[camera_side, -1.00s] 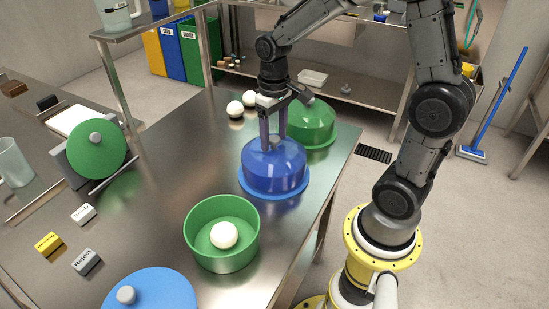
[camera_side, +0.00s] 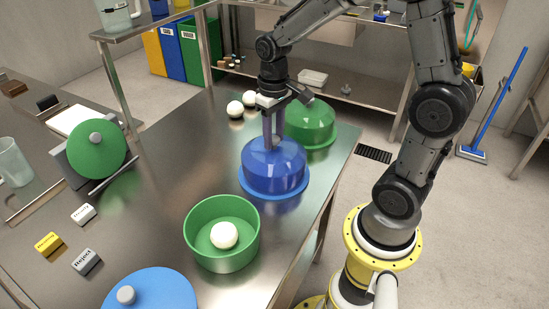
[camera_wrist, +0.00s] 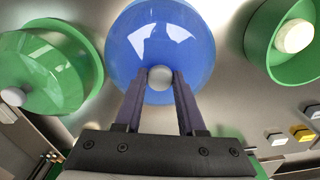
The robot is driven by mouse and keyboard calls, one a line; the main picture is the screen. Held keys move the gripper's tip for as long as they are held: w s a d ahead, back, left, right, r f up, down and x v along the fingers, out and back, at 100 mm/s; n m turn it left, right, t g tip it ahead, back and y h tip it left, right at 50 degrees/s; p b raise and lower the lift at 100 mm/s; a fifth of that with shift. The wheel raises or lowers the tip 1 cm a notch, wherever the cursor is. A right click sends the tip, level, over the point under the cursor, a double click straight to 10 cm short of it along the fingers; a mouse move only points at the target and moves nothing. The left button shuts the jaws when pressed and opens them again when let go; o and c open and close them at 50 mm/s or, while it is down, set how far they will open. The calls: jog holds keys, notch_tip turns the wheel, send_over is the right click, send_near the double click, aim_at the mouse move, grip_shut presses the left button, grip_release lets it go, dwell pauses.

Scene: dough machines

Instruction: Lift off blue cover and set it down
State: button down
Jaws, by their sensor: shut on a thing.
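The blue cover (camera_side: 275,162) is a glossy translucent dome with a grey knob on top. It sits on a blue base (camera_side: 246,187) near the right edge of the steel table. My gripper (camera_side: 275,145) points down from above, with its fingers at the knob. In the wrist view, the fingertips of my gripper (camera_wrist: 161,78) are on either side of the grey knob (camera_wrist: 160,77), shut on it. The blue cover (camera_wrist: 160,35) fills the top middle there. I see no clear gap between the cover and its base. What is under the cover is not clear.
A green cover (camera_side: 312,122) stands close behind the blue one. A green bowl (camera_side: 197,243) with a dough ball (camera_side: 224,235) is in front, beside a flat blue lid (camera_side: 150,292). Two dough balls (camera_side: 235,109) lie at the back. Bare steel shows left of the blue cover.

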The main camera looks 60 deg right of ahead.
jog(key=shift+r, duration=3.55)
jog(key=w+a+r, duration=0.2)
jog(key=w+r, duration=0.4)
jog(key=w, duration=0.3)
jog(key=w+d+f, duration=0.1)
jog(key=w+f, duration=1.2)
jog(key=w, duration=0.1)
jog(key=shift+f, duration=0.3)
